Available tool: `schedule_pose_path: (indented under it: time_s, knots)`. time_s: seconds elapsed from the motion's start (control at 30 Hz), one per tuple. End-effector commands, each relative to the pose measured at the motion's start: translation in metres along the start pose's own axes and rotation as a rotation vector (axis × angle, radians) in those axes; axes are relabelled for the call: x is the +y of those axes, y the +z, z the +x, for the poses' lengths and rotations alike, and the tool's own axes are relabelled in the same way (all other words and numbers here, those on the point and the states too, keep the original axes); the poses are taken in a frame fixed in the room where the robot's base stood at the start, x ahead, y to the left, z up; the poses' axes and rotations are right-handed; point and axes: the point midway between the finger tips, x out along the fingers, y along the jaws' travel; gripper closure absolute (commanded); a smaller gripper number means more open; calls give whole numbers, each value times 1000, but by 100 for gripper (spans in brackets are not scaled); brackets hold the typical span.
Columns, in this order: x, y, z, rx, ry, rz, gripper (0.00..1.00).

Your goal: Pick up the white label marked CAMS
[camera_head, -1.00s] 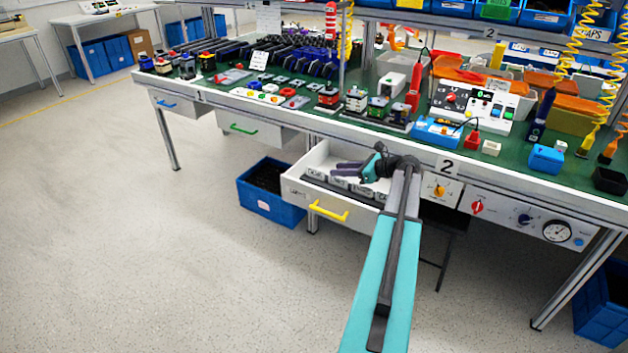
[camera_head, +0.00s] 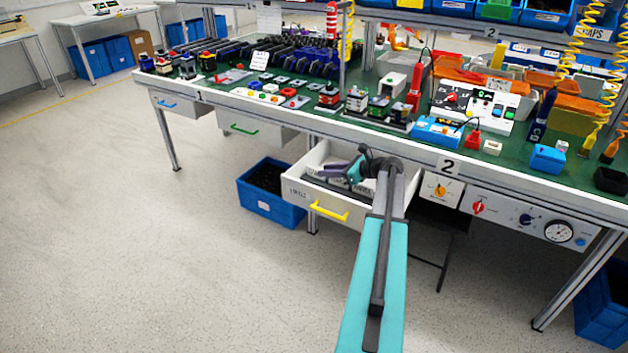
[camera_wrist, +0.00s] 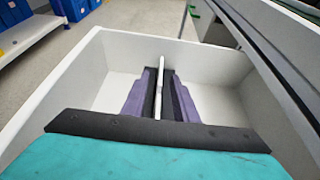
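My gripper (camera_head: 326,173) reaches into the open white drawer (camera_head: 350,211) under the bench, its fingers pointing left in the head view. In the wrist view, the two purple fingers with dark pads (camera_wrist: 160,100) are close together. A thin white piece (camera_wrist: 161,66), seen edge-on, stands between the pads and juts past the fingertips. It looks like a white label, but no lettering on it can be read. A dark strip lies along the drawer's front inside. The arm hides part of the drawer.
The drawer has a yellow handle (camera_head: 328,211) and upright walls around my gripper. The bench top (camera_head: 330,118) above is crowded with parts. A blue bin (camera_head: 268,205) stands on the floor to the left, with clear floor beyond it.

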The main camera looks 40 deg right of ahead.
Motion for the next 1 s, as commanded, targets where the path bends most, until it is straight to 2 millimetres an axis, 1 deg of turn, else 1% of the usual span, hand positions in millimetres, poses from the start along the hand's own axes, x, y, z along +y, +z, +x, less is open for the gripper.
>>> schedule_pose_path:
  time_s: [0.03,0.1,0.23,0.77,0.8,0.93,1.0]
  knots:
    - [0,-1,7,0,2,0,73]
    - [0,-1,14,0,1,1,73]
    - [0,0,20,0,0,1,73]
    - [-1,0,20,0,-1,1,73]
    - [-1,0,20,0,-1,1,77]
    - [-1,0,20,0,-1,1,99]
    - [-1,0,20,0,-1,1,100]
